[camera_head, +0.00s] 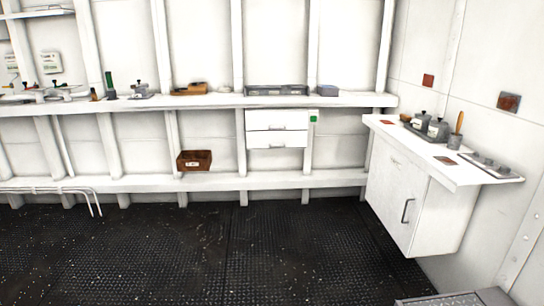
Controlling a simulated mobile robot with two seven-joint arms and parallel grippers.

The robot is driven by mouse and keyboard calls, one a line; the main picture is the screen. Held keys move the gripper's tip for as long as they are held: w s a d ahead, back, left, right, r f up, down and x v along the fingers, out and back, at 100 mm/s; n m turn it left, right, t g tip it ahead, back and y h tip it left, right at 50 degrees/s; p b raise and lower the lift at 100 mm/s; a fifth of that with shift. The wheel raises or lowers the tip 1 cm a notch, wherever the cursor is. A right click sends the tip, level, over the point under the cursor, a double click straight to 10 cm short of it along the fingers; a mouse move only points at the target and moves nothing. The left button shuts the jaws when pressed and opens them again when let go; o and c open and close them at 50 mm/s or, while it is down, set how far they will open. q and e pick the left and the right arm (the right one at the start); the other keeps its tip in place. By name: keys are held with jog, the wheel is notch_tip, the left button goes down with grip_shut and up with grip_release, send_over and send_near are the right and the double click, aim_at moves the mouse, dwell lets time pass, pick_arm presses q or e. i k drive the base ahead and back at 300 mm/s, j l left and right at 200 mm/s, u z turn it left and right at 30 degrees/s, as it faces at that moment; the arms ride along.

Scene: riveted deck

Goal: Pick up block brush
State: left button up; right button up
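I cannot make out a block brush for certain; the objects on the shelf and counter are small and far off. A brown-orange object (190,89) lies on the long white shelf (215,100) along the back wall, too small to tell what it is. A brown open box (195,160) sits on the lower ledge. An upright orange-handled thing (459,123) stands in a dark cup (454,142) on the right counter. Neither of my grippers is in view.
A white cabinet (410,200) with a counter juts out at the right, holding several canisters and a grey flat plate (487,165). White drawers (277,130) hang under the shelf. Pipes (60,190) run low at the left. The black riveted floor (200,255) is clear.

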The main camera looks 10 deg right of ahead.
aim_at(403, 117)
jog(key=i+j+z, duration=0.2)
jog(key=i, duration=1)
jog(key=i+z, duration=0.5)
jog(key=i+j+z, duration=0.15)
jog(key=i+z, duration=0.3)
jog(key=i+j+z, duration=0.5)
jog(key=i+l, duration=0.05)
jog(key=l, duration=0.05)
